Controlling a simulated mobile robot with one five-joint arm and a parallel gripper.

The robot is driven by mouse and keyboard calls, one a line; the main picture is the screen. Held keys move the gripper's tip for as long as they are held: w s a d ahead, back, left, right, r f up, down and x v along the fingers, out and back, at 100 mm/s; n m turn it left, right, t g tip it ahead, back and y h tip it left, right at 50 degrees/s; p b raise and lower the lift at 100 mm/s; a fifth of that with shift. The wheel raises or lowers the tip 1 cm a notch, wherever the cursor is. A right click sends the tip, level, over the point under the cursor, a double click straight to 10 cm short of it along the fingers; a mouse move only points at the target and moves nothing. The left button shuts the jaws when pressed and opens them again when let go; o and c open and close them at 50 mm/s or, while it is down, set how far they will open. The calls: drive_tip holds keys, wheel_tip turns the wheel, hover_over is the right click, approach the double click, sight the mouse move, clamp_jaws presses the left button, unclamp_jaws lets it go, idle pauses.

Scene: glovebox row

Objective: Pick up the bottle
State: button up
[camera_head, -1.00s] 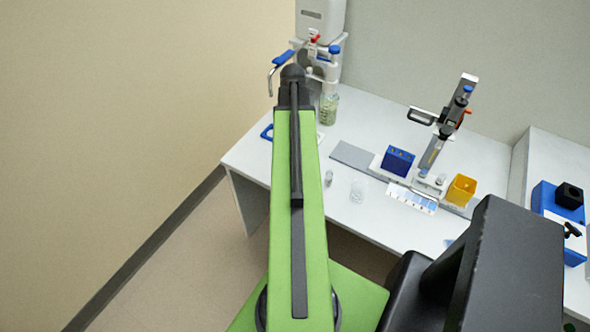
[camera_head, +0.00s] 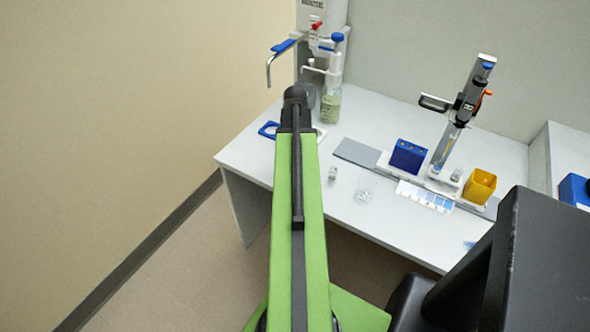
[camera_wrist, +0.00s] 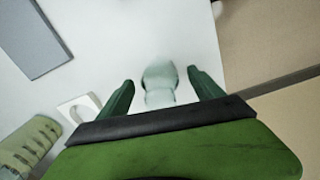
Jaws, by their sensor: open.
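A small clear bottle (camera_head: 333,174) stands on the white table in the head view, just right of my green arm. In the wrist view a clear, blurred vessel, which looks like this small bottle (camera_wrist: 160,82), lies between and slightly beyond my fingertips. My gripper (camera_wrist: 158,88) is open, with one finger on each side of it and gaps on both sides. A larger bottle with greenish contents (camera_head: 331,105) stands at the back by the dispenser; a greenish graduated vessel (camera_wrist: 28,145) shows at the lower left of the wrist view. My gripper is hidden in the head view.
On the table (camera_head: 400,222) are a clear beaker (camera_head: 365,190), a grey mat (camera_head: 358,152), a blue box (camera_head: 407,157), a yellow container (camera_head: 480,186) and a tall stand (camera_head: 464,115). A dispenser (camera_head: 322,45) stands at the back. The table's front edge is close to the small bottle.

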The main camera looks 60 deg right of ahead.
drive_tip(key=shift+f, duration=0.75)
drive_tip(key=shift+r, duration=0.2)
drive_tip(key=c, duration=1.5)
drive_tip(key=shift+r, duration=0.1)
drive_tip(key=s+r+p, duration=0.3)
drive_tip(key=s, duration=0.1)
drive_tip(key=s+r+p, duration=0.3)
drive_tip(key=r+p, duration=0.1)
drive_tip(key=s+a+r+p, duration=0.1)
drive_tip(key=s+r+p, duration=0.2)
drive_tip(key=s+p, duration=0.1)
drive_tip(key=shift+s+r, duration=0.35)
drive_tip(key=shift+r, duration=0.05)
